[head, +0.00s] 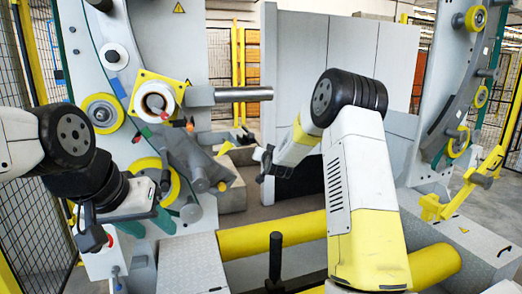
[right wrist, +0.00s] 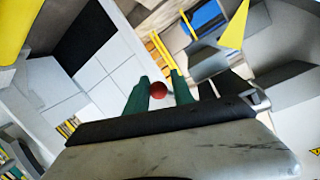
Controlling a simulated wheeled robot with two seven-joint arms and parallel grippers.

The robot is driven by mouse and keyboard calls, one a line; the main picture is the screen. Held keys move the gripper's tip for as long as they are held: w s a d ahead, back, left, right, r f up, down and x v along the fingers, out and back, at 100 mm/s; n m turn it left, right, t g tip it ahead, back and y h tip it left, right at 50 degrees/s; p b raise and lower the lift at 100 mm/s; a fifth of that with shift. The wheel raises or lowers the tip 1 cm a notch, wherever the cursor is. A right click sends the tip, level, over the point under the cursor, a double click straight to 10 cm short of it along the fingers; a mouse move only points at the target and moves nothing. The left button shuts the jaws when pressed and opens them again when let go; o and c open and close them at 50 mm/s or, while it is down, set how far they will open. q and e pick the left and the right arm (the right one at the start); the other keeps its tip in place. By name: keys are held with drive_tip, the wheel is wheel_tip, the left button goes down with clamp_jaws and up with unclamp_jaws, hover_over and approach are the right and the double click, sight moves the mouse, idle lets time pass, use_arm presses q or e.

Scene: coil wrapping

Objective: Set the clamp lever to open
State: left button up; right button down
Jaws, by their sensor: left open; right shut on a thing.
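In the right wrist view a red ball knob (right wrist: 157,90) sits between the two green fingers of my right gripper (right wrist: 159,92), which is shut on it. The lever's shaft is hidden. In the head view my right gripper (head: 265,162) is right of the grey clamp arm (head: 190,155); its fingertips are too small to make out. A small red tip (head: 190,121) shows above the clamp arm; I cannot tell whether it is the same knob. My left gripper (head: 163,203) is open and empty, low in front of the machine at left.
A grey spindle (head: 240,94) sticks out to the right above the clamp arm. Yellow rollers (head: 102,112) sit on the machine frame. A yellow horizontal tube (head: 270,235) and a dark post (head: 275,258) stand in front. Grey panels (head: 340,45) are behind my right arm.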

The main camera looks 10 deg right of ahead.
drive_tip(key=shift+s+a+m+y, duration=0.15)
drive_tip(key=shift+a+m+y, duration=0.35)
drive_tip(key=shift+a+m, duration=0.65)
drive_tip(key=shift+s+a+m+y, duration=0.1)
drive_tip(key=shift+a+m+y, duration=0.4)
drive_tip(key=shift+a+m, duration=0.6)
drive_tip(key=shift+d+m, duration=0.15)
drive_tip(key=shift+m, duration=0.1)
drive_tip(key=c, duration=1.3)
unclamp_jaws()
drive_tip(key=shift+o, duration=1.2)
drive_tip(key=shift+s+f, duration=0.1)
drive_tip(key=shift+f+g, duration=0.2)
drive_tip(key=shift+g, duration=0.1)
drive_tip(key=v, duration=0.7)
drive_tip(key=shift+s, duration=0.4)
